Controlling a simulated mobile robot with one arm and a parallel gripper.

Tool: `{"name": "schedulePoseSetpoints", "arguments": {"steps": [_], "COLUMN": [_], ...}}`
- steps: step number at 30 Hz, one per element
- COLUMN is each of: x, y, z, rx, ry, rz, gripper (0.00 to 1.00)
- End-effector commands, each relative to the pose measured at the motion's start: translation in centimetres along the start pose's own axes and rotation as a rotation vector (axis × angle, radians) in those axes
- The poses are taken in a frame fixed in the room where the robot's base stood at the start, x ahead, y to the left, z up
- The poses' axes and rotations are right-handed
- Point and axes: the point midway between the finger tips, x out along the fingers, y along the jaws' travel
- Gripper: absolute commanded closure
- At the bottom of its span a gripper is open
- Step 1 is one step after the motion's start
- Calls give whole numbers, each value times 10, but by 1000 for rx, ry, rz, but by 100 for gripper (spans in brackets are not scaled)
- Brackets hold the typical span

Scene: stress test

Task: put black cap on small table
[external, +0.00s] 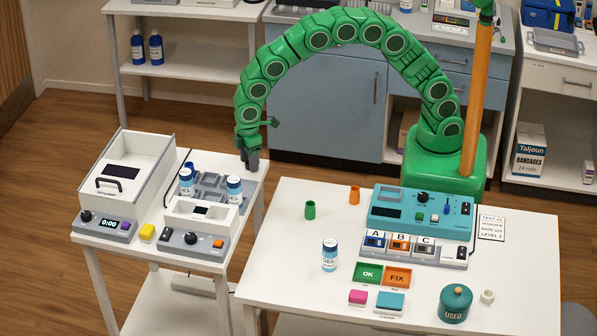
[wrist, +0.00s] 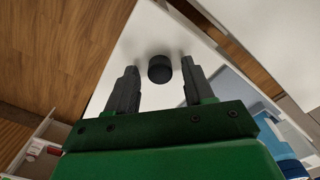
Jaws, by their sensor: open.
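The black cap (wrist: 159,68) shows in the wrist view as a dark round piece on a white surface, between my fingertips with a gap on either side. My gripper (wrist: 160,82) is open around it and appears not to touch it. In the external view my gripper (external: 248,162) points down at the back right corner of the small white table (external: 145,252) on the left. The cap cannot be made out in the external view; the fingers may hide it. The white surface also shows in the wrist view (wrist: 160,30).
A grey rack with blue-and-white bottles (external: 234,190) stands just in front of my gripper. The larger white table (external: 285,270) stands to the right, with a bottle (external: 329,256) and a teal device (external: 421,212).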

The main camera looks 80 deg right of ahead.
Motion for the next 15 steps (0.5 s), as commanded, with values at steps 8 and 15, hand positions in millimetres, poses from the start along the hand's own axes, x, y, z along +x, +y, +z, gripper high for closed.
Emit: {"name": "schedulePoseSetpoints", "arguments": {"steps": [8,15], "x": [-33,-78], "y": [0,0], "z": [0,0], "rx": [0,1], "ry": [2,3], "rz": [0,0], "gripper": [48,48]}}
